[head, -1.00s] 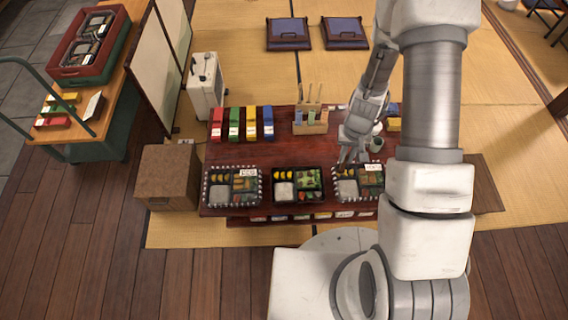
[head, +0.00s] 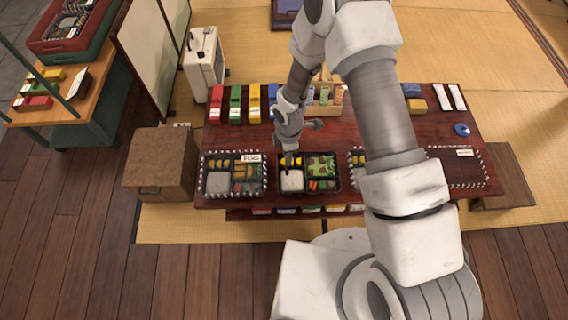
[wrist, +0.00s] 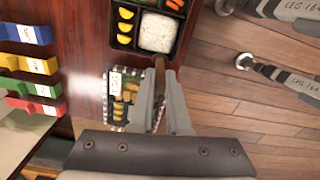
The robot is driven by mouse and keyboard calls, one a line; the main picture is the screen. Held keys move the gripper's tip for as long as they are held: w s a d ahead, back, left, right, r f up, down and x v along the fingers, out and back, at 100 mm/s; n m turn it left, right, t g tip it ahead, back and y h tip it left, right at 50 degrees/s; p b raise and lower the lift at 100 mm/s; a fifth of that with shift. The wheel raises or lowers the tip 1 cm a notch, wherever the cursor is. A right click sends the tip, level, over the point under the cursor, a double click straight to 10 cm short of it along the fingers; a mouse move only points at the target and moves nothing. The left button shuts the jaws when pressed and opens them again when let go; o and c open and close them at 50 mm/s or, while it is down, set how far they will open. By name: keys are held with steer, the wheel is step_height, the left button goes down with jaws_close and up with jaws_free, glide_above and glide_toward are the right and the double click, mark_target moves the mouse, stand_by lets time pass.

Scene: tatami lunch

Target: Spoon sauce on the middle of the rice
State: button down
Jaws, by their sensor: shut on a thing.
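The middle bento (head: 308,190) is a black divided box with white rice (head: 292,181) at its front left, yellow pieces behind it and greens to the right. The rice also shows at the top of the wrist view (wrist: 158,32). My gripper (head: 289,153) is above the rear left part of this box. In the wrist view my gripper (wrist: 161,80) is shut on a brown stick-like thing (wrist: 159,66), seemingly the spoon, pointing toward the rice edge. Whether it bears sauce, and whether it touches the rice, I cannot tell. No sauce container is clearly visible.
A bento with a dotted border (head: 235,177) stands to the left; another (head: 357,160) to the right is partly hidden by my arm. Red, green, yellow and blue packs (head: 235,104) line the table's back left. A wooden caddy (head: 327,101) stands behind my gripper.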

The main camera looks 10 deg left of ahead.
step_height(320, 180, down, 6)
steer(key=a+n+b, duration=0.1)
steer(key=b, duration=0.3)
steer(key=shift+s+f, duration=0.15)
steer(key=shift+f, duration=0.1)
steer(key=shift+a+f+b, duration=0.1)
steer(key=shift+f+b, duration=0.55)
steer(key=shift+f, duration=0.2)
stand_by(0.8)
steer(key=shift+r, duration=0.1)
steer(key=shift+w+d, duration=0.25)
steer(key=shift+d, duration=0.85)
steer(key=shift+d, duration=0.15)
steer(key=shift+w+d, duration=0.25)
steer(key=shift+d, duration=0.65)
steer(key=shift+d, duration=0.15)
